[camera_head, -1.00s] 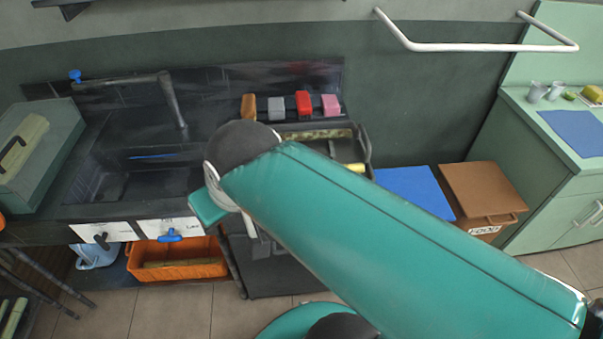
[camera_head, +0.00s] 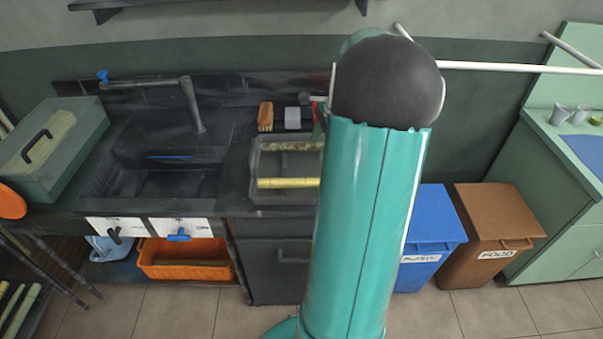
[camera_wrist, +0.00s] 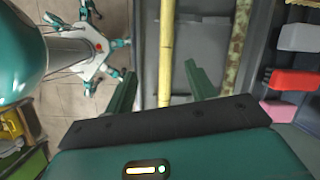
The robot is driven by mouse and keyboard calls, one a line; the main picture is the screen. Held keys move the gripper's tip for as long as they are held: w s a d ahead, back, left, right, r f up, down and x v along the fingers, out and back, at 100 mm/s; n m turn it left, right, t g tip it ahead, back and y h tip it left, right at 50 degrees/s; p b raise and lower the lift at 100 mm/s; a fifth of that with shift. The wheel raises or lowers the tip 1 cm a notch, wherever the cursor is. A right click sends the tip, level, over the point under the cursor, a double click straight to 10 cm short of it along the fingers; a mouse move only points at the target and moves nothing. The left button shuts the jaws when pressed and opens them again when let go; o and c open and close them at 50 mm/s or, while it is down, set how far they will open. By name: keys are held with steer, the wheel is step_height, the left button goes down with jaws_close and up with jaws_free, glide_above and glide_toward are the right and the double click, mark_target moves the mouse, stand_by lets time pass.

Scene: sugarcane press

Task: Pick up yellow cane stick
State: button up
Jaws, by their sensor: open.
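The yellow cane stick (camera_head: 287,183) lies in a grey tray (camera_head: 257,160) on the counter, and my arm hides its right end. In the wrist view the same yellow stick (camera_wrist: 166,45) runs lengthwise between the two green fingers of my gripper (camera_wrist: 162,72). The fingers are apart, one on each side of the stick in the picture, and nothing is held. I cannot tell how high the fingers are above the stick. The gripper is mostly hidden behind my arm in the head view.
A mottled cane (camera_head: 292,146) lies parallel in the same tray. A brown brush-like block (camera_head: 265,116) and a grey block (camera_head: 293,118) stand behind it, with a red block (camera_wrist: 292,79) beside them. The sink (camera_head: 160,175) is left; blue (camera_head: 430,220) and brown (camera_head: 490,215) bins stand right.

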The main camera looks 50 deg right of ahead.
steer(key=s+d+f+m, duration=0.3)
steer(key=d, duration=0.2)
glide_above(318, 179)
steer(key=s+d, duration=0.2)
steer(key=shift+t+y, duration=0.3)
step_height(318, 179, down, 8)
steer(key=shift+d+r, duration=0.1)
steer(key=shift+r, duration=0.05)
steer(key=x, duration=0.5)
steer(key=shift+w+a, duration=0.3)
steer(key=shift+a, duration=0.05)
steer(key=shift+c, duration=0.5)
steer(key=c, duration=1.1)
jaws_close()
